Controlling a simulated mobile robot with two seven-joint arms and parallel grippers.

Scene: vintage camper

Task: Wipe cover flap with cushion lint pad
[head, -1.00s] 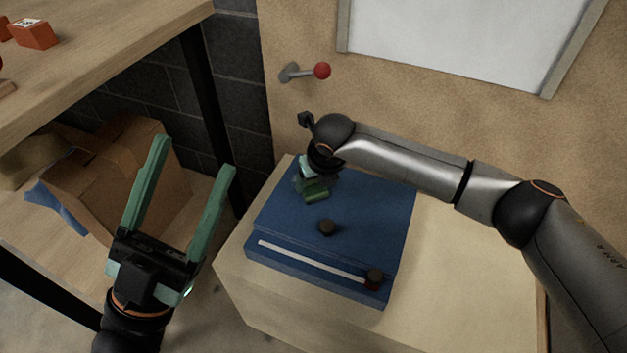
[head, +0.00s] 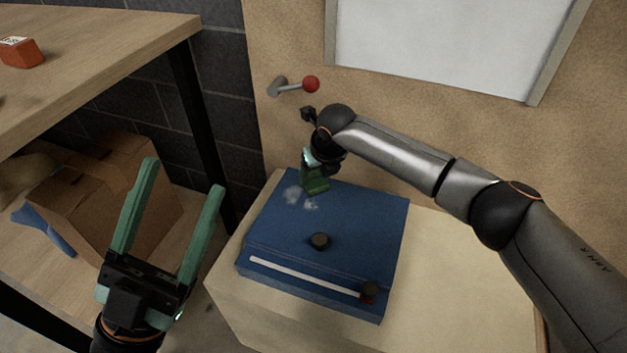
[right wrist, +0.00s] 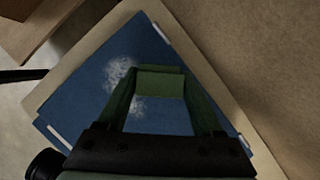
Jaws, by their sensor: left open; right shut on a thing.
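The blue cover flap (head: 362,219) lies on a pale cabinet, with whitish smudges (head: 300,197) near its far left part. It also shows in the right wrist view (right wrist: 83,108), with pale patches beside and below the pad. My right gripper (head: 315,184) is shut on the green cushion lint pad (right wrist: 160,83), over the far part of the flap close to the smudges. I cannot tell whether the pad touches the surface. My left gripper (head: 180,215) is open and empty, left of the cabinet and apart from the flap.
The pale cabinet top (head: 455,270) is clear at right. A red-knobbed lever (head: 310,84) is on the wall. A cardboard box (head: 100,195) sits on the shelf at left.

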